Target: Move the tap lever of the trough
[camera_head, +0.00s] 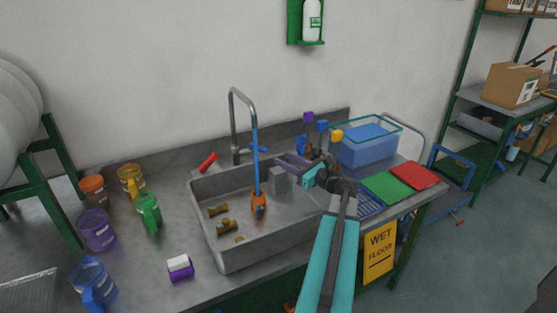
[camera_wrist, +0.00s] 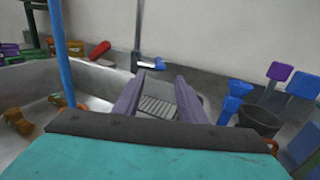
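The trough (camera_head: 215,245) is a grey metal sink set in a bench. Its tall curved tap (camera_head: 233,115) stands at the back edge; the post also shows in the wrist view (camera_wrist: 138,25). A short lever with a blue end (camera_head: 257,149) sticks out to the right at the tap's base; in the wrist view the lever (camera_wrist: 150,65) lies just beyond my fingertips. My gripper (camera_head: 280,160) reaches over the trough from the right. Its two purple fingers are apart in the wrist view (camera_wrist: 160,76), with nothing between them. The fingers do not appear to touch the lever.
A blue hose (camera_head: 256,165) hangs from the spout to an orange nozzle (camera_head: 259,205) in the basin. A red object (camera_head: 207,161) lies left of the tap. Blue and purple brushes (camera_head: 308,118) and a blue tub (camera_head: 365,148) stand right. Several mugs (camera_head: 97,230) stand left.

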